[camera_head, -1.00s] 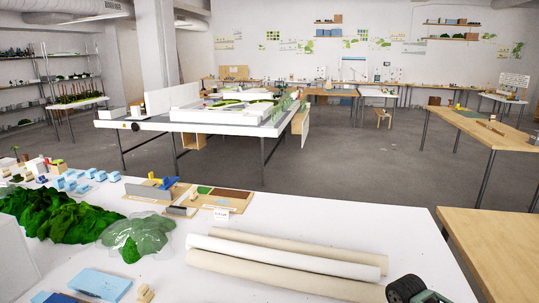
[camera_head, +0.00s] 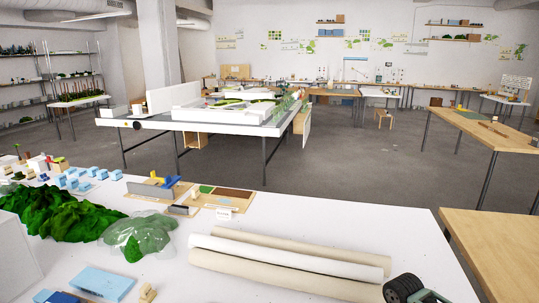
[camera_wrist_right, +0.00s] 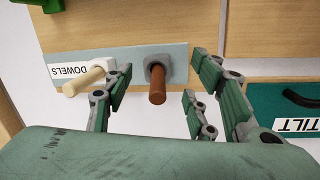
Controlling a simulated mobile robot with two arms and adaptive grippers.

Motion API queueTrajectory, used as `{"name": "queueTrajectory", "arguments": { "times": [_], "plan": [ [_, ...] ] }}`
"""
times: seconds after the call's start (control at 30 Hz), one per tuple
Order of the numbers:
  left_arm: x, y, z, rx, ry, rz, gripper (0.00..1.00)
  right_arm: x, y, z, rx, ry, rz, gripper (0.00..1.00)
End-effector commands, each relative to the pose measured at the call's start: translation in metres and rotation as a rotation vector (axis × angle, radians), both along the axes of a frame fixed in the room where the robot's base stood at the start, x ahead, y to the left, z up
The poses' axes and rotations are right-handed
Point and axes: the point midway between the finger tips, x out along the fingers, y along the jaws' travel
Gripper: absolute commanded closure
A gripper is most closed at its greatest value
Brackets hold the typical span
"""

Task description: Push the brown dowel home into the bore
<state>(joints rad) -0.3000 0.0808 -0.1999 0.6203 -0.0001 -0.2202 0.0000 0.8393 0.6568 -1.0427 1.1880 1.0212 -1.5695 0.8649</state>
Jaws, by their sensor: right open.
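In the right wrist view, the brown dowel (camera_wrist_right: 157,85) sticks out of a dark-rimmed bore (camera_wrist_right: 175,65) in a grey strip (camera_wrist_right: 140,58). Much of its length stands proud of the strip. A pale dowel (camera_wrist_right: 84,81) protrudes beside it to the left, next to a white "DOWELS" label (camera_wrist_right: 68,73). My right gripper (camera_wrist_right: 160,80) is open, with its green fingers on either side of the brown dowel and apart from it. My left gripper is not in view. I cannot make out the dowels in the head view.
A dark green "TILT" panel (camera_wrist_right: 292,120) with a black handle lies right of the fingers. In the head view, the white table (camera_head: 330,225) holds rolled tubes (camera_head: 290,258) and a green terrain model (camera_head: 60,213). A wooden table (camera_head: 500,240) stands to the right.

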Motion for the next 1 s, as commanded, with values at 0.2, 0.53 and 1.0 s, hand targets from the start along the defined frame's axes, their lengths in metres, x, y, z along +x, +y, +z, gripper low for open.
{"name": "queueTrajectory", "arguments": {
  "times": [0.2, 0.53, 1.0],
  "plan": [
    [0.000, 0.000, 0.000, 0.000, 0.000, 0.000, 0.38, 0.000, -0.001, 0.000, -0.003, 0.001, -0.001, 0.38],
    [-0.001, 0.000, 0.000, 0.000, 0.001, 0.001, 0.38, 0.003, 0.000, 0.015, -0.002, -0.001, -0.001, 0.38],
    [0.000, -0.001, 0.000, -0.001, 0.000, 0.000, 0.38, 0.017, 0.009, 0.103, -0.002, -0.001, 0.000, 0.38]
  ]
}}
